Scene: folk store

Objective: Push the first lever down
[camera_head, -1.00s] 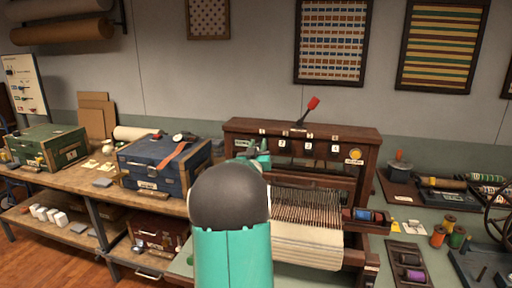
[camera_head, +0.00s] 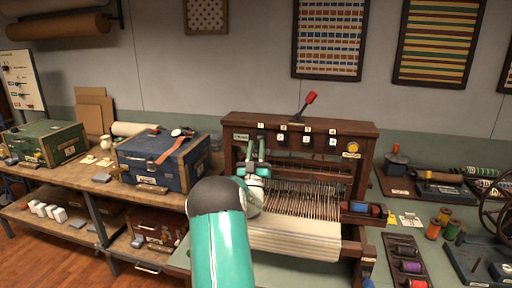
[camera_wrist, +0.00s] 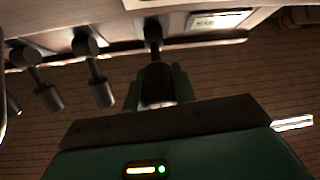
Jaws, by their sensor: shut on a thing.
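The wooden loom (camera_head: 365,150) stands on the bench, with small numbered dark levers along its front beam. My gripper (camera_head: 256,150) has its teal fingers raised at the left end of this row, under the tag marked 1. In the wrist view my gripper (camera_wrist: 158,85) is shut on the end of the first lever (camera_wrist: 153,38), between the two fingers. The second lever (camera_wrist: 98,85) and third lever (camera_wrist: 42,90) hang free to its left in that view. In the head view the fingers mostly hide the first lever.
A red-knobbed handle (camera_head: 310,97) stands on top of the loom. Below the beam are dense warp threads (camera_head: 310,195) and rolled cloth (camera_head: 300,240). A blue chest (camera_head: 145,165) is at left; spools (camera_head: 433,229) and a dark spool tray (camera_head: 420,245) are at right.

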